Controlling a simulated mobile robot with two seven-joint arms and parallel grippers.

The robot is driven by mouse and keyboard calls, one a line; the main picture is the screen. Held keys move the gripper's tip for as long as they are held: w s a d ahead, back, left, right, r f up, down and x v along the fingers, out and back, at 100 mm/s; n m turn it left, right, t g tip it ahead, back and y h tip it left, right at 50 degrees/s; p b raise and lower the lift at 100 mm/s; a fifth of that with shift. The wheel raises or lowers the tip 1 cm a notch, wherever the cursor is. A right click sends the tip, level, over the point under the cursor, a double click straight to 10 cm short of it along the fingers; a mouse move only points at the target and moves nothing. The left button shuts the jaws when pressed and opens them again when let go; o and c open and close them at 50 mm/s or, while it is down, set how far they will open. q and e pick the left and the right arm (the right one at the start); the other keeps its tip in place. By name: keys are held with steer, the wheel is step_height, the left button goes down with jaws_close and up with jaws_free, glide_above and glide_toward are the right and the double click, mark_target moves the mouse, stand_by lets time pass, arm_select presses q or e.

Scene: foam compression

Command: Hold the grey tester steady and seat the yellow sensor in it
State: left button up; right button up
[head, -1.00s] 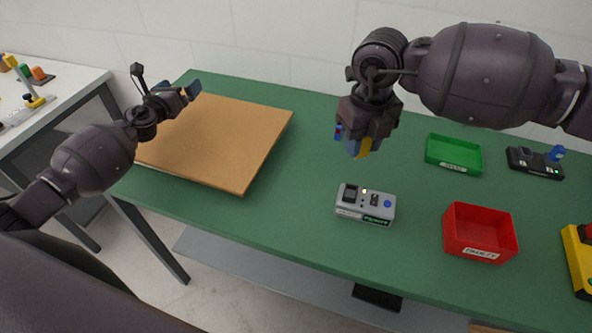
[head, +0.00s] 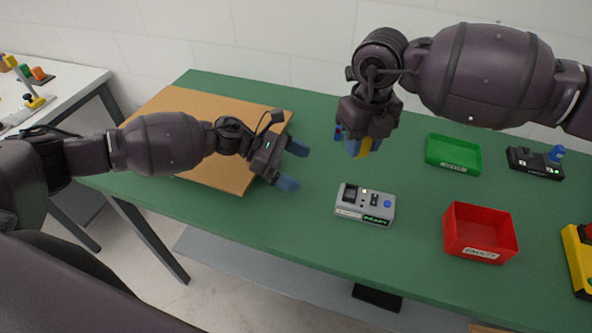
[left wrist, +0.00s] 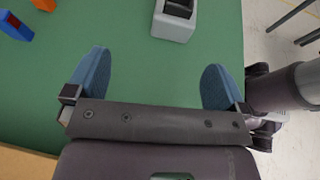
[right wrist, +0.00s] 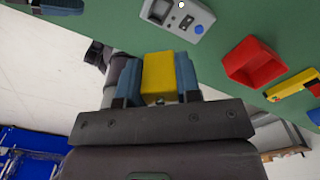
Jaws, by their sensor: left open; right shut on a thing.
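The grey tester (head: 365,205) lies on the green table, with a dark slot at its left, a blue button and a green display. Its near end shows in the left wrist view (left wrist: 173,28), and part of it in the right wrist view (right wrist: 184,24). My right gripper (head: 362,146) is shut on the yellow sensor (right wrist: 158,76) and holds it above the table, behind the tester. The sensor's lower end shows in the head view (head: 364,148). My left gripper (head: 297,166) is open and empty, left of the tester and apart from it.
A brown board (head: 215,172) lies at the left of the table. A green tray (head: 453,155), a red bin (head: 480,232) and a black device (head: 535,163) stand at the right. A small blue and red item (head: 338,132) is partly hidden by my right gripper. Table around the tester is clear.

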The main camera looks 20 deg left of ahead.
mark_target(343, 194)
arm_select(q)
steer(key=shift+s+d+f+m+g, duration=0.15)
steer(key=shift+s+d+m+g, duration=0.25)
steer(key=shift+s+g, duration=0.25)
steer(key=shift+d+f, duration=0.15)
steer(key=shift+d, duration=0.15)
steer(key=x, duration=1.1)
steer(key=shift+w+d, duration=0.1)
steer(key=shift+d, duration=0.05)
